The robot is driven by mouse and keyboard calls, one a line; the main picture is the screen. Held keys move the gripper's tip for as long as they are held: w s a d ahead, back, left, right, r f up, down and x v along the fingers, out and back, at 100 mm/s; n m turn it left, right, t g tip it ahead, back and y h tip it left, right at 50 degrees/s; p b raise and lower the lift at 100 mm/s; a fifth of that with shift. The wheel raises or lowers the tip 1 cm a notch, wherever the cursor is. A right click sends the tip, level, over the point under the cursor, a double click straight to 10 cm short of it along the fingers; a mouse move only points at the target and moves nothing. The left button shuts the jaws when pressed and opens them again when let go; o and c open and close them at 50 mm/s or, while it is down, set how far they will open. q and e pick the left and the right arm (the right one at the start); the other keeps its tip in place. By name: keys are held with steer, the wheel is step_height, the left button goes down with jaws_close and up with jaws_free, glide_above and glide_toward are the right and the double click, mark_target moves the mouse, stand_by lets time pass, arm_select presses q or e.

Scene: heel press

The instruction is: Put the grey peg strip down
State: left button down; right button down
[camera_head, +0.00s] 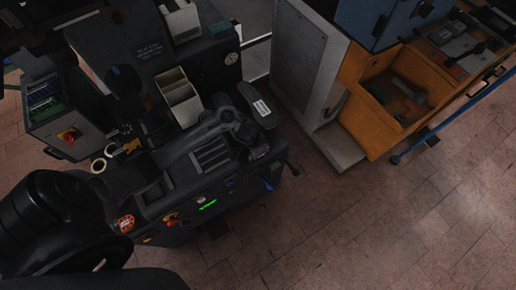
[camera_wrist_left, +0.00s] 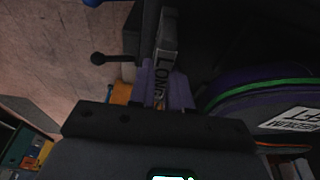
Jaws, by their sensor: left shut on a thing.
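The grey peg strip (camera_wrist_left: 166,45) shows in the left wrist view, standing out from between my fingers with dark lettering on its face. My left gripper (camera_wrist_left: 165,92) is shut on it; the fingers look purplish and sit on either side of the strip. In the head view my left arm reaches in from the left over the dark machine bench (camera_head: 185,205). The gripper end there is dark against the bench, and I cannot make out the strip. Whether the strip touches anything below is not clear. My right gripper is not in view.
A grey slotted block (camera_head: 210,155) lies on the bench. A cream divided bin (camera_head: 178,97) and a dark case with a white label (camera_head: 262,110) stand behind it. An orange cabinet with an open bay (camera_head: 400,95) is at the right. Tiled floor (camera_head: 340,220) is clear.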

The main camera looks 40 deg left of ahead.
arm_select(q)
steer(key=c, duration=1.1)
jaws_free()
steer(key=shift+f, duration=0.1)
steer(key=shift+o, duration=0.2)
steer(key=d+p+v, duration=0.1)
steer(key=p+v, duration=0.6)
steer(key=v, duration=0.4)
steer(key=s+d+r+t+p, duration=0.1)
steer(key=s+d+r+t, duration=0.1)
steer(key=s+d+r, duration=0.6)
steer(key=shift+s+d+y, duration=0.4)
steer(key=shift+s+d, duration=0.1)
steer(key=shift+s, duration=0.35)
steer(key=shift+o, duration=0.5)
steer(key=s+r+g, duration=0.1)
steer(key=s+r, duration=0.3)
steer(key=s, duration=0.2)
steer(key=shift+s+a+r+n, duration=0.2)
steer(key=shift+s+r+n, duration=0.05)
steer(key=shift+r+n, duration=0.05)
